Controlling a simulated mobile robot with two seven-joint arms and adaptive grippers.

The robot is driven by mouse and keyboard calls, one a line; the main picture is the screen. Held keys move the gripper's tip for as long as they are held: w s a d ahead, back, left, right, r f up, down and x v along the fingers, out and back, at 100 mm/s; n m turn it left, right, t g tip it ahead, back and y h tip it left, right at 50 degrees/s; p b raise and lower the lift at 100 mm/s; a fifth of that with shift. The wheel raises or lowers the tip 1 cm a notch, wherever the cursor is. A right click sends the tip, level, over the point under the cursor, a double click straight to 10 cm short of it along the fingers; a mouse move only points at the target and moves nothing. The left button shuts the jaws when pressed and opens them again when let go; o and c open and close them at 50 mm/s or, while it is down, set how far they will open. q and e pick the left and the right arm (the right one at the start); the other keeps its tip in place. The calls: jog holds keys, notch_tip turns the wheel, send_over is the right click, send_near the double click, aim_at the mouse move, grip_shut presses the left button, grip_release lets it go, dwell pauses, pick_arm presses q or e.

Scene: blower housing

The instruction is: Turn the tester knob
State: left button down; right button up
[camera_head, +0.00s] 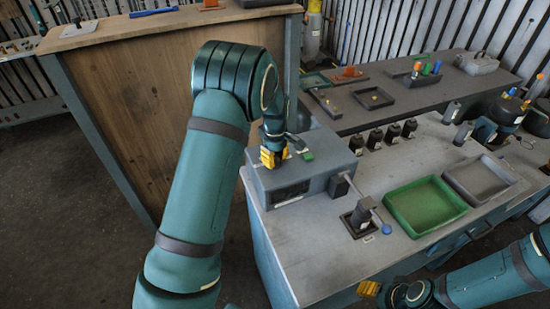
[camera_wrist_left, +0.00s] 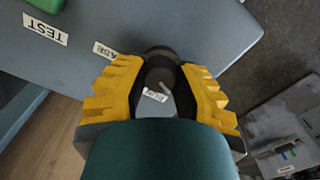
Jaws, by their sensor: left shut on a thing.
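The tester is a blue-grey box (camera_head: 315,178) at the near left corner of the grey bench in the head view. In the left wrist view its top shows a TEST label (camera_wrist_left: 45,28) and part of a green button (camera_wrist_left: 45,4). The dark round tester knob (camera_wrist_left: 159,70) stands between the yellow fingers of my left gripper (camera_wrist_left: 158,88), which is shut on it. In the head view my left gripper (camera_head: 272,157) is at the box's top and hides the knob. My right gripper (camera_head: 370,289) shows only partly at the lower edge, so its opening is unclear.
A green tray (camera_head: 425,205) and a grey tray (camera_head: 480,178) lie right of the tester. A small dark fixture with a lever (camera_head: 360,218) stands between. Several black parts (camera_head: 392,132) line the back. A wooden cabinet (camera_head: 140,110) stands left.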

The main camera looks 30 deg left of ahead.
aim_at(275, 158)
pick_arm(q)
jog(key=shift+f, duration=0.1)
jog(key=c, duration=0.6)
grip_release()
jog(key=shift+c, duration=0.2)
notch_tip(275, 158, up, 12)
